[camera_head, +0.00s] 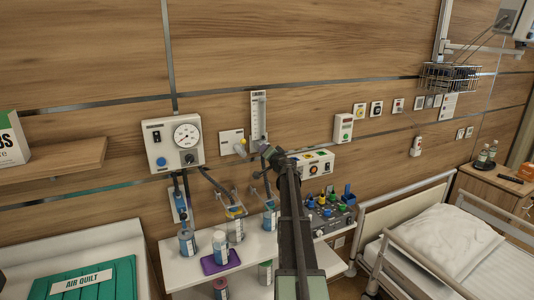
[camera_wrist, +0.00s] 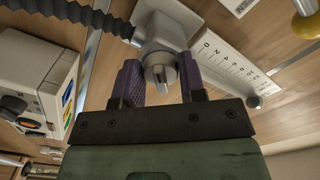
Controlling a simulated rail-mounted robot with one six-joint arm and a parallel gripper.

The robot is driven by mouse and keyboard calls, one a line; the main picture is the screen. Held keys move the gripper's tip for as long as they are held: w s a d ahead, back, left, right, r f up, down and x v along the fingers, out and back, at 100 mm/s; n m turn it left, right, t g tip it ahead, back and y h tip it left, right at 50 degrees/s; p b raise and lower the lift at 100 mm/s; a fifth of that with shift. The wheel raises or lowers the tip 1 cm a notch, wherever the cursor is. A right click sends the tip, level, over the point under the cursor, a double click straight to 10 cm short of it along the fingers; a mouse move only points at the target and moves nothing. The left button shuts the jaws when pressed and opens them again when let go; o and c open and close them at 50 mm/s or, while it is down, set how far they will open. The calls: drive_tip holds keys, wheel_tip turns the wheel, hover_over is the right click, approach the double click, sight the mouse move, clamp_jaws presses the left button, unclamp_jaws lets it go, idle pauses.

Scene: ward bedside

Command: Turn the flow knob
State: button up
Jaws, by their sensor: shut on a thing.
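The flowmeter is a tall white scale plate (camera_head: 258,115) on the wood wall, just above my gripper. In the wrist view its numbered scale (camera_wrist: 225,62) runs down to the right. The flow knob (camera_wrist: 160,73) is a round grey knob with a small dark stem end, below a pale grey body (camera_wrist: 163,28). My gripper (camera_wrist: 162,82) has purple-padded fingers, one on each side of the knob, and is shut on it. In the head view my gripper (camera_head: 269,155) is at the flowmeter's lower end, and my arm hides the knob.
A white gauge box (camera_head: 173,143) is on the wall to the left. A white panel with coloured sockets (camera_head: 318,161) is close on the right. A dark corrugated hose (camera_wrist: 70,12) runs beside the knob. Bottles and a knob box (camera_head: 328,213) stand on the shelf below.

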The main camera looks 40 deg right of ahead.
drive_tip(key=m, duration=0.7)
drive_tip(key=shift+a+r, duration=0.1)
drive_tip(key=shift+r, duration=0.05)
drive_tip(key=m, duration=0.6)
drive_tip(key=shift+r, duration=0.15)
drive_tip(key=shift+m, duration=0.4)
drive_tip(key=o, duration=0.9)
drive_tip(key=v, duration=1)
drive_tip(key=shift+s+a, duration=0.1)
drive_tip(key=shift+s, duration=0.25)
